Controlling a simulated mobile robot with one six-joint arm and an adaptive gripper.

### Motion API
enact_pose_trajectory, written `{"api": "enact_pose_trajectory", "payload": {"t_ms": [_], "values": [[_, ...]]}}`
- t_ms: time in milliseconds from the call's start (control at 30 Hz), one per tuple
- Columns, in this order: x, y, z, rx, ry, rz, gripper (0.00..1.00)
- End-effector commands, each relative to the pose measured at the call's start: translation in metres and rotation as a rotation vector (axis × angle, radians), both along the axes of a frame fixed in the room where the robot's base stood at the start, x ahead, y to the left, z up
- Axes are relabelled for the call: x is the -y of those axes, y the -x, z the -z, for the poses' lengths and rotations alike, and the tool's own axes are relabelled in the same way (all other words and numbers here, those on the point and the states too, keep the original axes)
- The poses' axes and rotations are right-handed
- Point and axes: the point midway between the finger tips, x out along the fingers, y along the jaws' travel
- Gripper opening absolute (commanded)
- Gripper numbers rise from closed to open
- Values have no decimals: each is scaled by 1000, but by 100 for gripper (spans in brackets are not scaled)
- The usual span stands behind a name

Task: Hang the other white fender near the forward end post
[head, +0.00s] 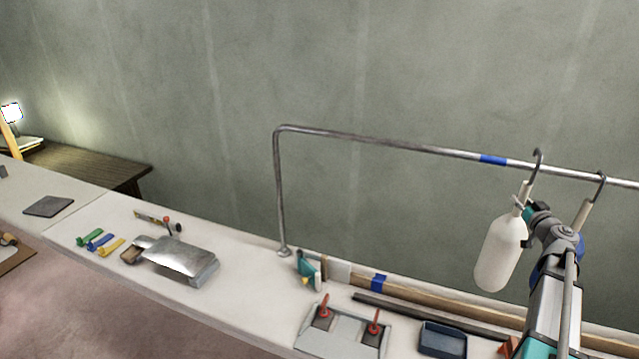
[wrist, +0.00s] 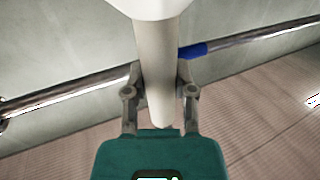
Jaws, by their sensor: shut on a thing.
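A bottle-shaped white fender (head: 500,253) hangs nearly upright below the metal rail (head: 400,146), right of the blue band (head: 492,160). Its grey hook (head: 539,162) appears to be at the rail. My gripper (head: 527,207) is at this fender's neck. In the wrist view my gripper (wrist: 160,95) is shut on the white stem (wrist: 157,60), with a rounded white end at the top edge. A second hook (head: 601,184) with a white stem (head: 582,214) is at the rail to the right; what hangs below is hidden by my arm. The rail's end post (head: 281,195) stands at left.
The rail between end post and blue band is bare. Below it on the bench are a grey tray (head: 305,341) with red-handled items, a blue bin (head: 442,340), long strips (head: 440,307) and a teal-and-white item (head: 308,270). A metal box (head: 180,258) lies farther left.

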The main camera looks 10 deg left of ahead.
Motion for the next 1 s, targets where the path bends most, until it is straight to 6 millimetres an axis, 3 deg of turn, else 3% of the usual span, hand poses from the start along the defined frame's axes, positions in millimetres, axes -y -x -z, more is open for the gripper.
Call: {"api": "enact_pose_trajectory", "payload": {"t_ms": [33,600,1000], "values": [[0,0,14,1,-1,0,0],[0,0,85,1,-1,0,0],[0,0,105,1,-1,0,0]]}}
